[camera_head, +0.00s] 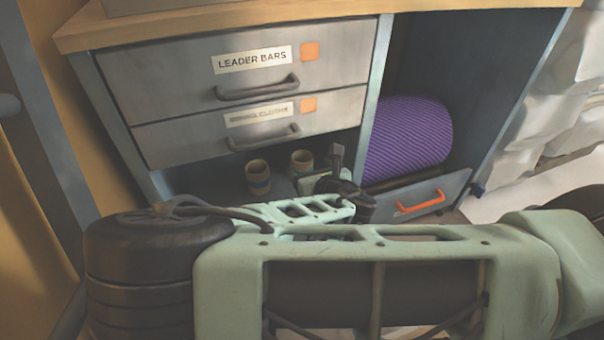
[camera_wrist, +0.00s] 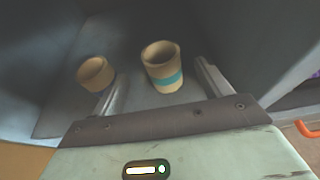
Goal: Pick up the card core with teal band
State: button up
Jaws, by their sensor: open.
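The card core with the teal band (camera_wrist: 163,68) stands upright on the shelf floor in the wrist view. It is a tan, open-topped tube with a teal stripe around its middle. My gripper (camera_wrist: 161,76) is open, with one finger on each side of the core in the picture. I cannot tell whether the fingertips reach level with it. In the head view the right-hand tan core (camera_head: 302,160) appears to be the same one, close to my gripper (camera_head: 330,172). My arm covers much of the foreground there.
A second tan core (camera_wrist: 95,74) stands to the left, just outside the left finger; it also shows in the head view (camera_head: 258,177). Drawers (camera_head: 250,80) hang above this shelf. A purple ribbed roll (camera_head: 408,138) and an orange-handled panel (camera_head: 420,203) lie to the right.

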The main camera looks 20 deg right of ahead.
aim_at(299, 155)
jog(key=shift+b+x, duration=0.3)
jog(key=shift+x, duration=0.9)
jog(key=b+x, duration=0.3)
jog(key=x, duration=0.1)
jog(key=shift+d+f, duration=0.1)
jog(key=shift+f, duration=0.05)
jog(key=shift+w, duration=0.5)
jog(key=c, duration=1.1)
